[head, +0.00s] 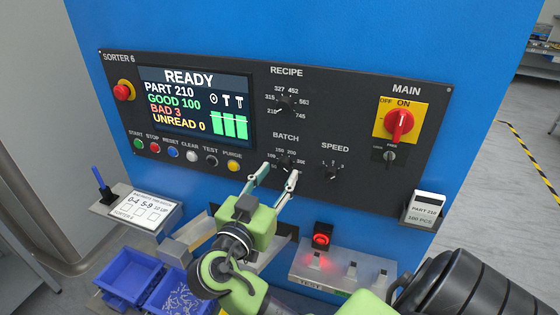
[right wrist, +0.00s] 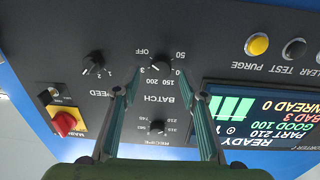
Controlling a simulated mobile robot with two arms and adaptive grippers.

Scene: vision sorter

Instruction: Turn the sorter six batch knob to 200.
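The batch knob (head: 285,162) is a small black knob on the dark panel, under the BATCH label and below the recipe knob (head: 286,103). In the right wrist view the batch knob (right wrist: 160,62) appears upside down, with OFF, 50, 150 and 200 printed around it. Its exact pointer direction is too small to tell. My right gripper (head: 280,169) is open at the panel, one fingertip on each side of the knob; it also shows in the right wrist view (right wrist: 160,78). I cannot tell whether the fingertips touch the knob. My left gripper is not in view.
The speed knob (head: 332,174) is right of the batch knob. The red main switch (head: 400,124) is at the panel's right, the emergency button (head: 123,91) at its left. The screen (head: 196,105) reads READY. Blue bins (head: 130,272) and a switch box (head: 340,266) stand below.

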